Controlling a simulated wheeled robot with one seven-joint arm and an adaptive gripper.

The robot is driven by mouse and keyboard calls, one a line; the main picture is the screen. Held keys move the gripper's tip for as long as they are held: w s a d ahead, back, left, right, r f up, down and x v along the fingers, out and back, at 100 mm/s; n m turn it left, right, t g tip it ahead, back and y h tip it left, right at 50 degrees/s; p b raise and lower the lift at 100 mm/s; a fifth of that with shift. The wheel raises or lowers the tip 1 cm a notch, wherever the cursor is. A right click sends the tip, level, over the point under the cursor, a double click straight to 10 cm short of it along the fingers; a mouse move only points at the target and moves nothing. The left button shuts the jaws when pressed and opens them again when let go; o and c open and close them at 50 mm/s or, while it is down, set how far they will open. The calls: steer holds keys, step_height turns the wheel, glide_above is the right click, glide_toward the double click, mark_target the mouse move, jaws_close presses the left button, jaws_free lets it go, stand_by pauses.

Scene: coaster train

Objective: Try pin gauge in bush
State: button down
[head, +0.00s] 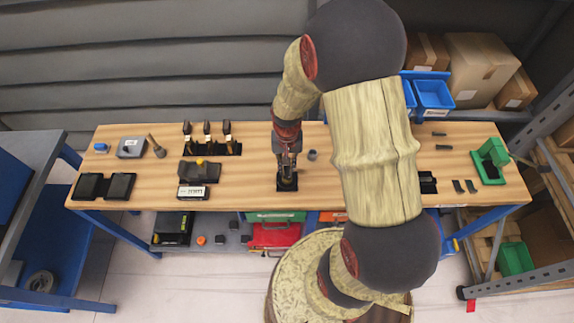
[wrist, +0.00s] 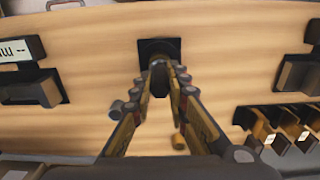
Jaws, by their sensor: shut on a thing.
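My gripper (head: 288,178) points down over a square black block (head: 287,188) near the table's front edge. In the wrist view its fingers (wrist: 160,72) close on a dark, round piece (wrist: 157,80), apparently the pin gauge, mostly hidden between them. The black block (wrist: 152,46) shows just beyond the fingertips, with a dark round centre that I take for the bush. The held piece lines up with this centre in the wrist view. I cannot tell whether its lower end is above the bush or inside it.
A rack of black-topped brass pieces (head: 207,143) stands to the left. A small grey cylinder (head: 312,155) stands close to the right of my gripper. Bare wood lies left of the block.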

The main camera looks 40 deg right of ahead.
steer(key=shift+f+b, duration=0.4)
steer(key=shift+f, duration=0.25)
stand_by(0.6)
stand_by(0.6)
steer(key=c, duration=1.7)
jaws_free()
steer(key=shift+o, duration=0.2)
step_height(320, 180, up, 12)
